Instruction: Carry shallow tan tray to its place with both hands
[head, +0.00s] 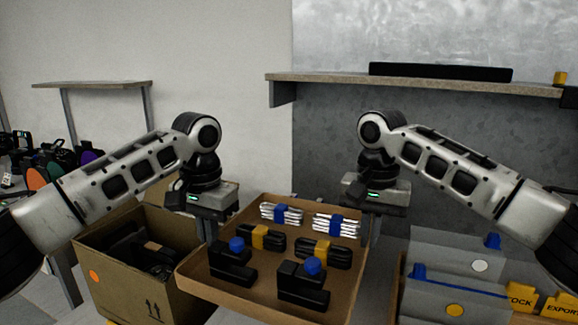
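The shallow tan tray (190,281) is in the middle of the head view, between my two arms. It holds two black clamp-like pieces with blue knobs, two black bundles with yellow bands and two white bundles with blue bands. My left gripper (211,230) points down at the tray's left wall. My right gripper (366,232) points down at its right wall. Both appear shut on the walls, though the fingertips are partly hidden. No support shows directly under the tray.
An open cardboard box (125,285) with black items stands at the left, overlapped by the tray. Grey bins (440,296) with yellow labels stand at the right. A wall shelf (330,80) with a black bar (440,72) is behind. A smaller shelf (95,84) is at the left.

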